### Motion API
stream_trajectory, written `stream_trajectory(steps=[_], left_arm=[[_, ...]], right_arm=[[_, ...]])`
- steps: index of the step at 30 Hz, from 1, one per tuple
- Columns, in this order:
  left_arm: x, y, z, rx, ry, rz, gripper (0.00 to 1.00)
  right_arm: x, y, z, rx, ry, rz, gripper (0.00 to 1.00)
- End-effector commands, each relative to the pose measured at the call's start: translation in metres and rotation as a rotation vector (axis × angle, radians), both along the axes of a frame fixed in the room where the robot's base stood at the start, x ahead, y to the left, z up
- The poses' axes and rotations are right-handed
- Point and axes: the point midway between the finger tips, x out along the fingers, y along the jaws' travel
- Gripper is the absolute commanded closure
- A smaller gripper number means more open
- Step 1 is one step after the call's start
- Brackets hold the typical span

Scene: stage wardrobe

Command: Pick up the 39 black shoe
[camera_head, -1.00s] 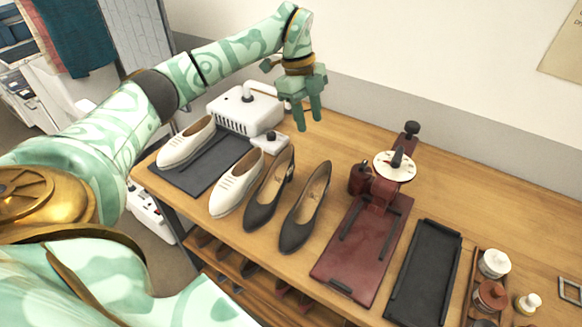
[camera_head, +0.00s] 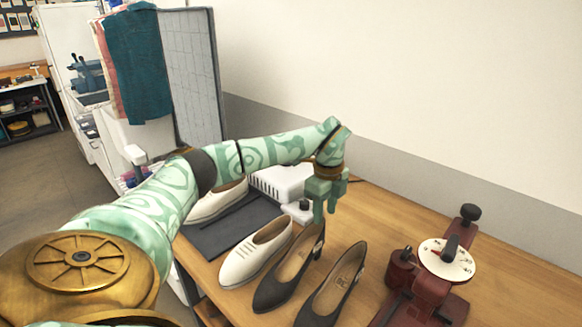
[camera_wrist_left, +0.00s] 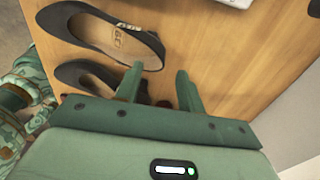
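Two black heeled shoes stand side by side on the wooden table in the head view: a left one (camera_head: 283,280) and a right one (camera_head: 329,304). Marks on their insoles are too small to read, so I cannot tell which is 39. My left gripper (camera_head: 326,208) points down by the heel end of the left black shoe. In the left wrist view its fingers (camera_wrist_left: 158,88) are apart with nothing held between them. One black shoe (camera_wrist_left: 75,30) shows there beyond the fingers, and another (camera_wrist_left: 72,72) is partly hidden by the gripper. My right gripper is out of view.
A white shoe (camera_head: 248,265) stands left of the black pair. Another white shoe is partly behind my left arm, near a dark mat (camera_head: 215,240) and a white device (camera_head: 285,183). A dark red press (camera_head: 428,290) stands right. The table's back right is clear.

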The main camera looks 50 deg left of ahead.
Motion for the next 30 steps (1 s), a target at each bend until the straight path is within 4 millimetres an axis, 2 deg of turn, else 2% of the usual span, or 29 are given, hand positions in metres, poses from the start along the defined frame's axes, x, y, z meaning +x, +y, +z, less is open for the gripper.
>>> stream_trajectory(steps=[8, 15, 16, 20, 30], left_arm=[[-0.001, 0.002, -0.046, -0.001, 0.006, -0.001, 0.61], [-0.001, 0.002, -0.049, 0.0, 0.0, -0.001, 0.61], [-0.001, 0.002, -0.048, 0.0, 0.0, -0.001, 0.64], [-0.001, 0.002, -0.048, 0.0, 0.001, -0.001, 1.0], [-0.001, 0.002, -0.048, 0.0, 0.001, -0.001, 1.0]], right_arm=[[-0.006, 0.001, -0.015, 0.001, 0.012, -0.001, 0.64], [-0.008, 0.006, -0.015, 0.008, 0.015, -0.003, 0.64], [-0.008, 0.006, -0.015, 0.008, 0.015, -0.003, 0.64], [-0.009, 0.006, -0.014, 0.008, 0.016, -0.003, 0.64], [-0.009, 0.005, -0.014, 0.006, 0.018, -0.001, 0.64]])
